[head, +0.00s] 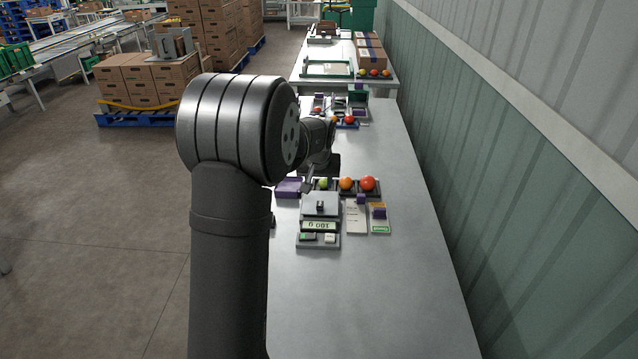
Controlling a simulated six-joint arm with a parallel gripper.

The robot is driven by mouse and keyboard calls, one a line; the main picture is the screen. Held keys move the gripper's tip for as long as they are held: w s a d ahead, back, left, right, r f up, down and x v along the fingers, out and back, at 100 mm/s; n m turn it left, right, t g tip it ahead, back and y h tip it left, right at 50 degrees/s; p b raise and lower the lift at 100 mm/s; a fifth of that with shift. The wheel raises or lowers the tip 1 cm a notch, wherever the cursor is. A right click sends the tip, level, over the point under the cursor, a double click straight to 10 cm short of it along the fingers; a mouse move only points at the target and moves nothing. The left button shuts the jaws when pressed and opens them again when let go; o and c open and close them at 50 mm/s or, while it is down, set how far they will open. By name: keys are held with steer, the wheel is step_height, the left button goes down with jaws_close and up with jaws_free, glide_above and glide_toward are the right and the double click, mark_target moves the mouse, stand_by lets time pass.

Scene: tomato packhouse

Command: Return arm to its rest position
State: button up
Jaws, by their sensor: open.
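My arm fills the left foreground, and its large dark joint hides part of the table's left side. My gripper (312,182) is small and partly hidden behind my wrist. It is open, with no object visible in it, and appears just behind the grey scale (320,205). I cannot tell its exact height above the table. The scale has a lit display (318,226) and a small dark item on its pan.
A purple pad (289,187) lies left of the tomatoes. A white card (356,217) and a green-edged card (380,221) lie right of the scale. More tomatoes (349,120) sit farther back. The near table (370,300) is clear; a wall (480,180) runs along its right.

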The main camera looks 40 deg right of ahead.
mark_target(320, 203)
steer(key=x, duration=1.2)
steer(key=shift+f, duration=0.2)
steer(key=shift+r, duration=1.2)
